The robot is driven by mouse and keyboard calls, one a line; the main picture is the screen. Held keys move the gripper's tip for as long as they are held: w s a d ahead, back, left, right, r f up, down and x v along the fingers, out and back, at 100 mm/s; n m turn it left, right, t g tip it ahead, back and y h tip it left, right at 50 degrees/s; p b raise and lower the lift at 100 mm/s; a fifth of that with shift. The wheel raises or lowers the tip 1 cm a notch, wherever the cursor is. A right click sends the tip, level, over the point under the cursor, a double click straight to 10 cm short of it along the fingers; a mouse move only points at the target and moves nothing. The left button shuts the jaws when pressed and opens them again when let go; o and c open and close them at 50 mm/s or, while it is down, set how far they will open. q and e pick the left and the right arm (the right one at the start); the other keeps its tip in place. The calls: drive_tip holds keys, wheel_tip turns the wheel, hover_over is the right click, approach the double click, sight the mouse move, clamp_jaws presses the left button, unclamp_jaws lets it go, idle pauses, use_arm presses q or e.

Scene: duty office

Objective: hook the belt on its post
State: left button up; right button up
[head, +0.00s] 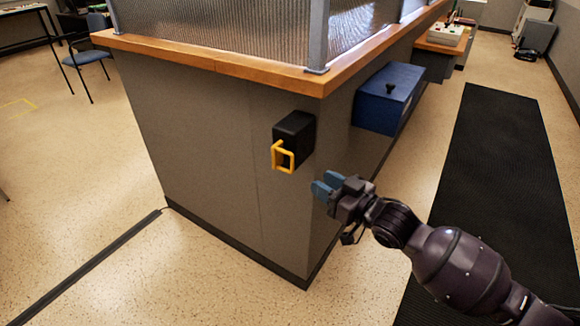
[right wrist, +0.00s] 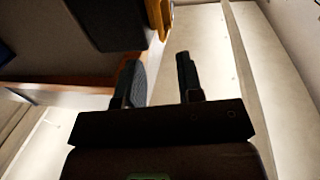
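A black belt housing (head: 295,133) is fixed to the end of the grey counter. A yellow square loop (head: 283,157) hangs at its front left; I take it for the belt's end. In the right wrist view the dark housing (right wrist: 105,22) and part of the yellow loop (right wrist: 160,14) show at the top. My right gripper (head: 325,185), with blue fingers, is to the right of and below the loop, apart from it. Its two fingers are spread in the right wrist view (right wrist: 160,78), with nothing between them. I cannot make out a post. My left gripper is out of view.
The grey counter (head: 215,140) has a wooden top edge (head: 225,68) and ribbed glass above. A blue box (head: 388,98) with a black knob is on its right side. A black floor mat (head: 500,170) lies at right. A dark cable strip (head: 95,262) crosses the floor at left.

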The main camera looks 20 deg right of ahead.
sight(292, 169)
drive_tip(key=b+x, duration=0.1)
drive_tip(key=x, duration=0.9)
drive_tip(key=shift+w+b, duration=0.1)
drive_tip(key=shift+b, duration=0.25)
clamp_jaws()
